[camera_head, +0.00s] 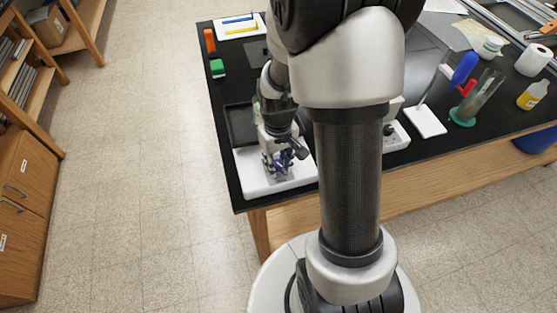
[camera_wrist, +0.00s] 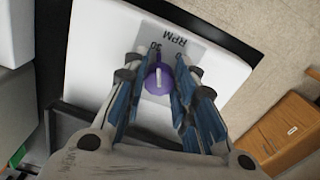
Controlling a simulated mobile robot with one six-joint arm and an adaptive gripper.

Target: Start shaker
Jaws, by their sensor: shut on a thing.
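The shaker (camera_head: 251,181) is a white box with a dark tray on top, at the near left corner of the black bench. In the wrist view its white front part (camera_wrist: 118,35) carries a grey panel marked RPM and 30. A purple knob (camera_wrist: 157,80) with a white pointer line sits on that panel. My gripper (camera_wrist: 162,75) has its two fingers on either side of the knob, shut on it. It also shows in the head view (camera_head: 279,166), over the shaker's panel, where the fingers partly hide the knob.
An orange object (camera_head: 209,41) and a green one (camera_head: 217,68) lie along the bench's left edge. A white device (camera_head: 396,135), a glass cylinder (camera_head: 478,98) and a yellow bottle (camera_head: 532,95) stand to the right. Open floor lies left of the bench.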

